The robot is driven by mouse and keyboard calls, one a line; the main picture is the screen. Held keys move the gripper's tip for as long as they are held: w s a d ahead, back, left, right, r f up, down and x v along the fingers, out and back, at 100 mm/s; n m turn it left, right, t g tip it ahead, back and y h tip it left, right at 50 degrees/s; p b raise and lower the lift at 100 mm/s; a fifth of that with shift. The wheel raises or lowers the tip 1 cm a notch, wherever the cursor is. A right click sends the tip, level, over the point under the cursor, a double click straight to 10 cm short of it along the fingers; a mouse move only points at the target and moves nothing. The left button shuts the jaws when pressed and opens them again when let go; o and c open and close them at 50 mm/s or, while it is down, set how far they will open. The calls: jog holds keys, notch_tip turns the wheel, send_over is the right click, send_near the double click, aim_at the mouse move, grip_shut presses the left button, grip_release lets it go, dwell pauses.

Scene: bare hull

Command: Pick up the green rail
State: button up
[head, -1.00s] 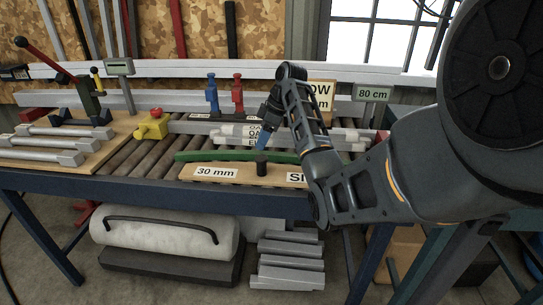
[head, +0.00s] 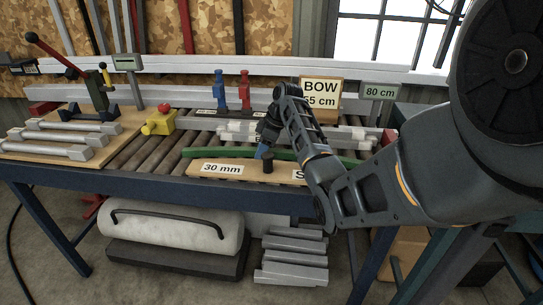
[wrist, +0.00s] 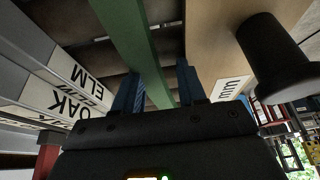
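The green rail (head: 212,152) is a long, slightly bowed strip lying across the rollers behind a wooden board. My gripper (head: 262,151) points down at its middle in the head view, and my arm hides part of its right half. In the wrist view the green rail (wrist: 138,40) runs lengthwise between the two blue fingers of my gripper (wrist: 158,85). The fingers stand apart, one on each side of the rail. I cannot tell whether either touches it.
The wooden board (head: 235,169) with a "30 mm" label and a black peg (head: 267,163) lies in front of the rail. The peg shows close to the right finger (wrist: 272,58). Pale bars labelled oak and elm (wrist: 60,88) lie behind. A yellow block (head: 160,123) stands left.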

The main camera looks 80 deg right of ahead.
grip_shut()
jog(key=shift+r, duration=0.1)
dwell(0.3)
